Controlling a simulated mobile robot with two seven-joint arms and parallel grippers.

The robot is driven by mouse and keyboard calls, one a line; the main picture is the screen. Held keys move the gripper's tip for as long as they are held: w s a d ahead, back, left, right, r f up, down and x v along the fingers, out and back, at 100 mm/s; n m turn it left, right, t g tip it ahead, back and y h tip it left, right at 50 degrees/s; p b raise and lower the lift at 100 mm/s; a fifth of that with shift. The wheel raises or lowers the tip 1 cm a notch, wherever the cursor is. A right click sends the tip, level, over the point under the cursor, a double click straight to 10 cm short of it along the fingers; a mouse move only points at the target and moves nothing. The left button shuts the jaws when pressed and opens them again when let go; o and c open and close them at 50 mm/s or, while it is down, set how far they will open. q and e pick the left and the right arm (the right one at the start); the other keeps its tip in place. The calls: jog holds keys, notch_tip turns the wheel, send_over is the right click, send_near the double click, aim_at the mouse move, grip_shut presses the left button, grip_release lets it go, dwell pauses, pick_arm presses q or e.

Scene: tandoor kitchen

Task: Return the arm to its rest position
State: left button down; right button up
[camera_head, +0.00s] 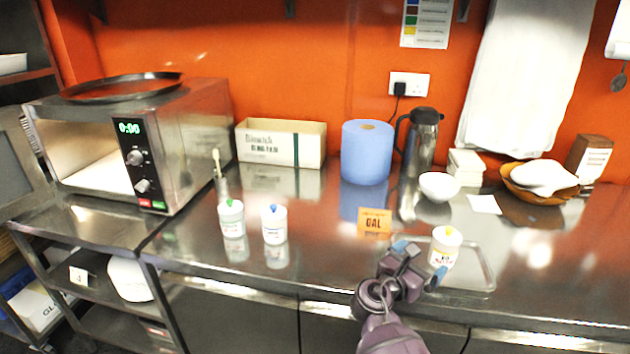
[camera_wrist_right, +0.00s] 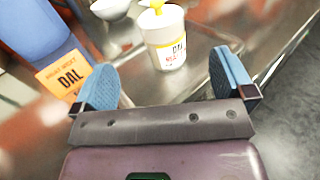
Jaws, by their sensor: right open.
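My right gripper (camera_head: 420,262) is open and empty near the counter's front edge, with blue finger pads. In the right wrist view, the right gripper (camera_wrist_right: 165,90) has its pads wide apart. A white tub with a yellow knob (camera_head: 445,247) stands upright on a shallow metal tray (camera_head: 484,272), just beyond the fingers. The tub also shows in the right wrist view (camera_wrist_right: 165,42), ahead of the pads and apart from them. An orange DAL card (camera_head: 374,221) stands left of the tub. My left gripper is not in view.
Two more white tubs, one with a green knob (camera_head: 231,218) and one with a blue knob (camera_head: 273,224), stand to the left. A microwave (camera_head: 190,135), a blue paper roll (camera_head: 367,152), a steel flask (camera_head: 421,140) and a white bowl (camera_head: 439,187) stand behind. The counter's middle is mostly clear.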

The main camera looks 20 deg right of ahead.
jog(key=s+f+m+g+y, duration=0.1)
jog(key=s+f+m+y, duration=0.3)
jog(key=s+m, duration=0.25)
jog(key=s+f+m+g+y, duration=0.1)
jog(key=s+f+m+y, duration=0.25)
jog(key=s+m, duration=0.35)
jog(key=s+a+m+g+y, duration=0.1)
jog(key=s+a+m+y, duration=0.75)
jog(key=s+a, duration=0.5)
jog(key=w+d+f+t, duration=0.1)
jog(key=w+f+t, duration=0.1)
jog(key=f, duration=0.3)
jog(key=w+f+t, duration=0.3)
jog(key=f+t, duration=0.2)
jog(key=f, duration=0.1)
jog(key=shift+w+d+n+t, duration=0.3)
jog(key=shift+d+n, duration=0.05)
jog(key=shift+n, duration=0.05)
